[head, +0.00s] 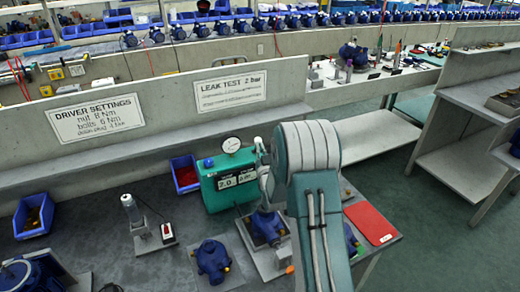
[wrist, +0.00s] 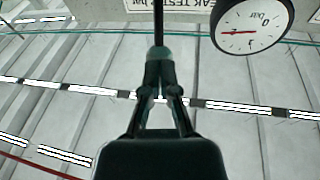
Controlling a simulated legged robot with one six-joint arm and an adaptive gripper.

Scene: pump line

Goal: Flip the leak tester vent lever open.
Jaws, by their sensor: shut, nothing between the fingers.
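The green leak tester (head: 222,194) stands on the bench with a round white gauge (head: 231,145) on top and number displays on its front. The gauge also shows close up at the upper right of the wrist view (wrist: 252,26), upside down, with a red needle. My gripper (wrist: 158,56) is shut and empty, beside the gauge and apart from it. A thin dark rod (wrist: 158,20) is in line with the fingertips; I cannot tell whether it is the vent lever or whether they touch. I cannot make out the lever in the head view, where my arm covers part of the bench.
A blue pump (head: 268,226) sits in a grey fixture right of the tester, and another pump (head: 211,261) stands in front. A low wall (head: 150,110) runs behind.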

